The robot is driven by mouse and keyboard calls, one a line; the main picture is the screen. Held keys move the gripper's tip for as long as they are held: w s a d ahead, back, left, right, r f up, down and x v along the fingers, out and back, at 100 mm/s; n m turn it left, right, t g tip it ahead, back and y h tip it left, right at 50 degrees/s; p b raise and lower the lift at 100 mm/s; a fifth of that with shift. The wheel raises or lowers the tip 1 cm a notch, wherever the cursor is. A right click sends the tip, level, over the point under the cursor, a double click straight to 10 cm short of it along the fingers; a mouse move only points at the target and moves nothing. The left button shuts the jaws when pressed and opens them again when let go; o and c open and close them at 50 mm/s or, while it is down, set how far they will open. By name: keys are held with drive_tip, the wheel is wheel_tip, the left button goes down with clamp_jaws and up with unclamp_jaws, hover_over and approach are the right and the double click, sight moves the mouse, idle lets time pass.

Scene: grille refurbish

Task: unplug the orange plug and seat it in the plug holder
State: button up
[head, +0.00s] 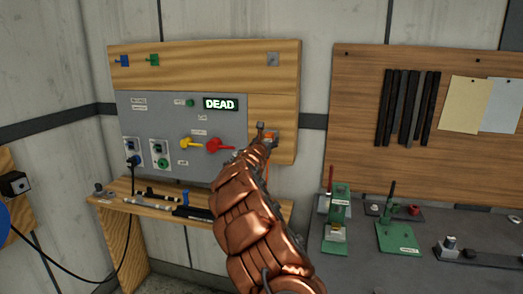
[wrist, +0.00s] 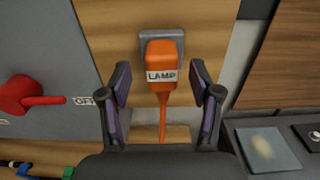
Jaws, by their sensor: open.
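The orange plug (wrist: 165,62) has a "LAMP" label and sits against a grey socket (wrist: 151,37) on the wooden board in the wrist view. Its orange cord hangs straight down. In the head view only a bit of the orange plug (head: 271,136) shows past my arm. My gripper (wrist: 161,82) is open, with one finger on each side of the plug and a gap on both sides. It also shows at the board's right part in the head view (head: 265,133). I cannot identify the plug holder; a grey plate (head: 273,59) is at the board's upper right.
A red lever (head: 214,145) and a yellow lever (head: 190,143) stick out left of my gripper. A lit sign (head: 220,104) reads "DEAD". A wooden shelf (head: 150,202) with tools lies below. A bench (head: 440,225) with green fixtures stands at right.

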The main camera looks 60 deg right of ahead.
drive_tip(key=shift+v, duration=1.1)
drive_tip(key=v, duration=0.7)
drive_tip(key=shift+s+a, duration=0.2)
drive_tip(key=shift+a, duration=0.15)
idle(0.4)
